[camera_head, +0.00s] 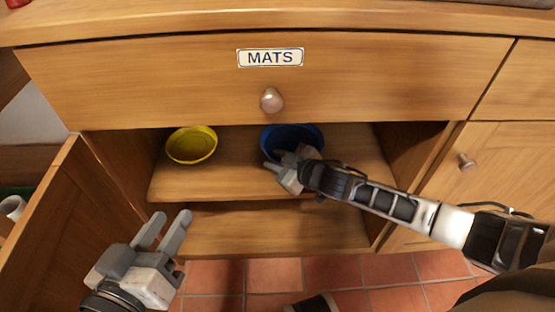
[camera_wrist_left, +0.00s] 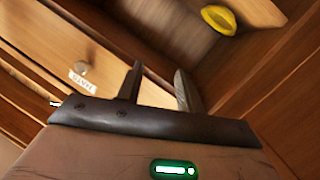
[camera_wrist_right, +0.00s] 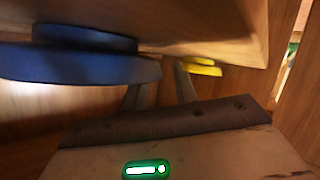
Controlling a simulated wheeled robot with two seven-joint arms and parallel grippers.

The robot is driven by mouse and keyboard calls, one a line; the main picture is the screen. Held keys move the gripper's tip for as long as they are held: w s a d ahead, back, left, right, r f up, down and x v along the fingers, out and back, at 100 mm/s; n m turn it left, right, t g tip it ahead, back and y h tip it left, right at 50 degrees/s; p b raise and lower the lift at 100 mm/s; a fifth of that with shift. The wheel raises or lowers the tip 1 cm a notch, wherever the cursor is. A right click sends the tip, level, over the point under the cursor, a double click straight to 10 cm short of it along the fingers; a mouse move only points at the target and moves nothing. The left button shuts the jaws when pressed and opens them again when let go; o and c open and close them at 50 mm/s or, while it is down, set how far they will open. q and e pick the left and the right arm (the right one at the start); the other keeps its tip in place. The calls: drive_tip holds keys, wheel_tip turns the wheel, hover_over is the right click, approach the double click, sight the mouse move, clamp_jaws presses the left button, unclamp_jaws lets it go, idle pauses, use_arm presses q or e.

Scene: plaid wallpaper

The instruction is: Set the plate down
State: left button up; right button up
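The blue plate (camera_head: 303,133) is on the upper cabinet shelf, right of the yellow plate (camera_head: 191,145). In the right wrist view, which looks upside down, the blue plate (camera_wrist_right: 75,65) appears to rest with its foot on the shelf. My right gripper (camera_head: 276,164) is at the plate's near edge. Its fingers (camera_wrist_right: 160,92) are apart with a gap between them, and the rim covers part of one finger. Contact with the rim cannot be told. My left gripper (camera_head: 166,228) is open and empty, low in front of the cabinet.
The upper shelf (camera_head: 230,175) is bare between the plates and at its front. A lower shelf (camera_head: 270,230) is empty where seen. A closed drawer labelled MATS (camera_head: 180,80) is above. An open door (camera_head: 45,235) stands at left, a closed door (camera_head: 500,180) at right.

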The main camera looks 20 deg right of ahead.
drive_tip(key=shift+r, duration=0.1)
